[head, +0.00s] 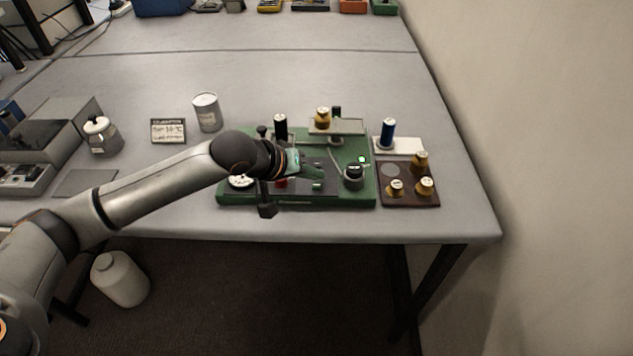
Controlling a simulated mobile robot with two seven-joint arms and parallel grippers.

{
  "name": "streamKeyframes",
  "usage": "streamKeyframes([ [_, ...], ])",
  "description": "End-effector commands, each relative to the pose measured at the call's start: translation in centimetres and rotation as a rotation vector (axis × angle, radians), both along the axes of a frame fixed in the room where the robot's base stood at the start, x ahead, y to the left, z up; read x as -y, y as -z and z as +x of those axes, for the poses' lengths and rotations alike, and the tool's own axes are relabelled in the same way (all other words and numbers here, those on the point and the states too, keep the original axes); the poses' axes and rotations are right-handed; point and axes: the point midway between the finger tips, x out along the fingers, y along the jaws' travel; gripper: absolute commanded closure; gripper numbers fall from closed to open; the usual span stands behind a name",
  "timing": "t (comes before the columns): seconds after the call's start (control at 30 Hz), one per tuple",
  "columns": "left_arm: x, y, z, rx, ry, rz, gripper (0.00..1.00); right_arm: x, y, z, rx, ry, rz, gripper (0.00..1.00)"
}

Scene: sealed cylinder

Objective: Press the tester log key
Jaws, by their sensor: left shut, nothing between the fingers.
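The tester is a green base (366,193) near the table's front edge. On its front panel are a white dial (241,182), a red part (281,184) and a small green key (318,186). A black knob (353,176) stands at right, and a green light (362,159) glows behind it. I cannot read which key is the log key. My left gripper (318,174) is shut and empty, low over the middle of the panel by the green key. I cannot tell if it touches it. The arm hides part of the panel. My right gripper is not in view.
A dark tray (409,203) with brass weights and a blue cylinder (388,133) stand right of the tester. A small sign (168,131), a grey can (207,113) and a lidded jar (102,136) stand left. A wall bounds the right.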

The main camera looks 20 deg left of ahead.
Motion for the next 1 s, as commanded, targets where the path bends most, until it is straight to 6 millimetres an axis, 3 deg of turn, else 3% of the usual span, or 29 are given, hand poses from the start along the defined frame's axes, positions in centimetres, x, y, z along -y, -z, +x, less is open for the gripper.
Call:
streamKeyframes([
  [0.3, 0.0, -2.9, 0.0, 0.0, 0.0, 0.0, 1.0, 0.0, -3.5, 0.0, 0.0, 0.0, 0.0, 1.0],
  [0.6, 0.0, -4.8, 0.0, 0.002, 0.001, 0.0, 1.0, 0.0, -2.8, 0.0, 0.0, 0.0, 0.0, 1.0],
  [1.0, 0.0, -4.9, 0.0, 0.0, 0.0, 0.0, 1.0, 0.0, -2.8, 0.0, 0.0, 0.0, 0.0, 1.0],
])
